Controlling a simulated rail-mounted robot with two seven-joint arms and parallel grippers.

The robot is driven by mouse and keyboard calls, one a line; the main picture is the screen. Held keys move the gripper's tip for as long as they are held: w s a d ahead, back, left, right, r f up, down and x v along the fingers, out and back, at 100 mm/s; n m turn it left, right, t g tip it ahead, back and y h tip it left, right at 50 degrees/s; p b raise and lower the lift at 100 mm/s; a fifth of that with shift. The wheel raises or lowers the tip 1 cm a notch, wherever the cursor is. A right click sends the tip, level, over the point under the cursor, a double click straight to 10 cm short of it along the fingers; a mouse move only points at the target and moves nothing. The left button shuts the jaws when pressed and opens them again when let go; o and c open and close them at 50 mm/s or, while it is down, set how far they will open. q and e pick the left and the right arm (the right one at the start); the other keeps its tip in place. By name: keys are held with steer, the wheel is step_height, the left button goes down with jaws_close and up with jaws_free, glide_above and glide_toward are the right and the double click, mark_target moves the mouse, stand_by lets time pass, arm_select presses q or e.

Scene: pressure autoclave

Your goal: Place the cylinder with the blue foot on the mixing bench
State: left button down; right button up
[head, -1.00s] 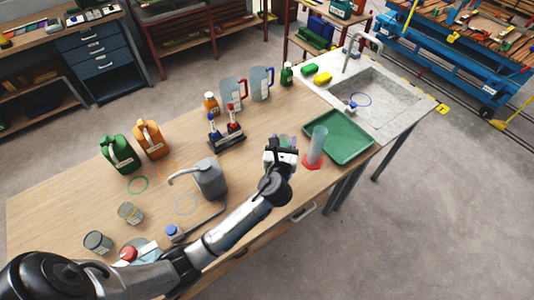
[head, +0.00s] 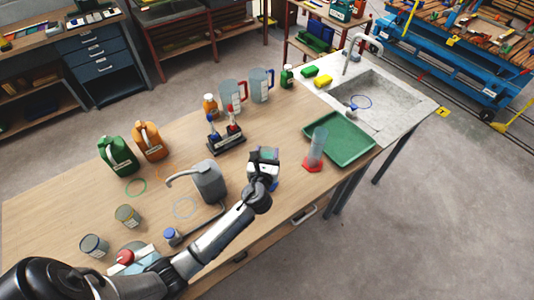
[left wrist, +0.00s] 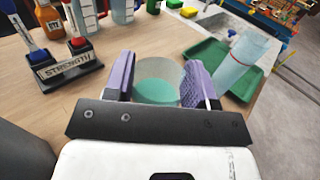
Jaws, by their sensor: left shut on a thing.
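My left gripper (head: 264,157) is shut on a clear cylinder (left wrist: 157,72) with pale green contents. In the left wrist view the cylinder stands between the two purple fingers, its open rim facing the camera. In the head view a bit of blue, likely its foot (head: 273,186), shows just below the gripper; the rest is hidden. I cannot tell whether the foot touches the wooden bench (head: 230,172). A second clear cylinder with a red foot (head: 313,164) stands upright to the right of my gripper, beside the green tray (head: 346,148). My right gripper is not in view.
A black stand with red and blue upright items (head: 226,145) and a grey spouted can (head: 209,182) are left of my gripper. Jugs (head: 233,96) stand behind. A sink (head: 375,95) is at the far right. Bare wood lies around the gripper.

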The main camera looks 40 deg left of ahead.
arm_select(q)
steer(key=c, duration=0.9)
jaws_free()
steer(key=shift+f, duration=0.15)
steer(key=o, duration=0.4)
steer(key=shift+o, duration=0.2)
steer(key=shift+r, duration=0.3)
steer(key=v, duration=1.2)
